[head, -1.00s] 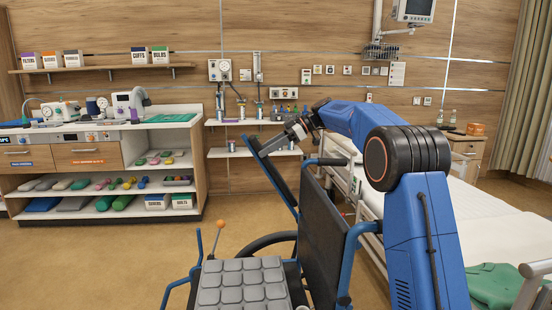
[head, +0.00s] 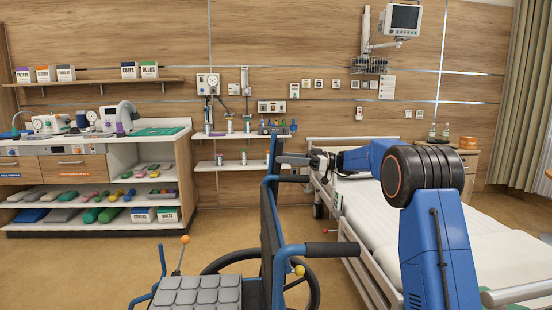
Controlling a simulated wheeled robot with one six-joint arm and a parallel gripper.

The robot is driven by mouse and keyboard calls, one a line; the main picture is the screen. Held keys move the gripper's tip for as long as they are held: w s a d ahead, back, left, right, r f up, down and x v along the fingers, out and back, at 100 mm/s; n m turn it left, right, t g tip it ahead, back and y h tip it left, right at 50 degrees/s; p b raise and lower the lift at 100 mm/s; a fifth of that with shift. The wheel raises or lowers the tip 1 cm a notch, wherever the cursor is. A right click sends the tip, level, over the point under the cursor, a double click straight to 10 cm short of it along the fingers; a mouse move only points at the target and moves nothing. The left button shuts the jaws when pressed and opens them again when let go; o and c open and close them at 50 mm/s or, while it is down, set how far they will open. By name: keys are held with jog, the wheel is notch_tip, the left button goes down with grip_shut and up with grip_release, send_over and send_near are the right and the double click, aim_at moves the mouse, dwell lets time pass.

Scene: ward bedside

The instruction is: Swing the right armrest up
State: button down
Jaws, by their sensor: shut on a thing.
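The wheelchair (head: 290,249) stands in the lower middle, its dark backrest (head: 268,240) seen nearly edge-on. The fingertips are small and partly hidden against the bar. The armrest's hinge and lower end are hidden behind the backrest and frame.
A grey cushioned seat (head: 197,292) and an orange-knobbed lever (head: 184,241) are at the lower left. The bed (head: 430,220) lies right of the wheelchair, close by. A wall shelf (head: 240,164) with small bottles is behind the armrest. Open floor (head: 90,265) lies to the left.

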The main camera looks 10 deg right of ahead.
jog(key=shift+d+f, duration=0.2)
jog(key=shift+d, duration=0.4)
jog(key=c, duration=1.1)
grip_release()
jog(key=d, duration=0.5)
jog(key=d+f, duration=0.1)
jog(key=d, duration=0.5)
jog(key=d+f, duration=0.1)
jog(key=d, duration=0.5)
jog(key=shift+w+d+f, duration=0.1)
jog(key=shift+w+f, duration=0.05)
jog(key=shift+f, duration=0.1)
